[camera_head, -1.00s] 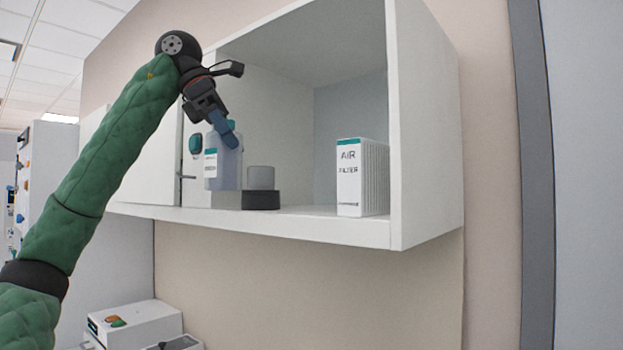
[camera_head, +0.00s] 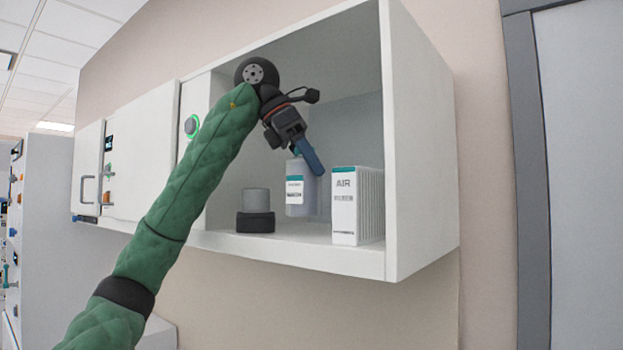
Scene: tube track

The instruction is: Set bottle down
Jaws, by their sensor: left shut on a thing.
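The bottle (camera_head: 298,193) is a pale, see-through container with a white and teal label. It is upright inside the open white wall cabinet (camera_head: 418,150), between a grey and black cylinder and the air filter box. My left gripper (camera_head: 308,160) is shut on the bottle at its top, reaching in from the left with the green arm. The bottle's cap is mostly hidden behind the fingers. I cannot tell whether its base touches the shelf (camera_head: 290,250). My right gripper is not in view.
The air filter box (camera_head: 357,206) stands just right of the bottle. The grey and black cylinder (camera_head: 256,211) stands to its left. The cabinet's right wall bounds the space. Closed cabinet doors (camera_head: 140,150) lie to the left, behind my arm.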

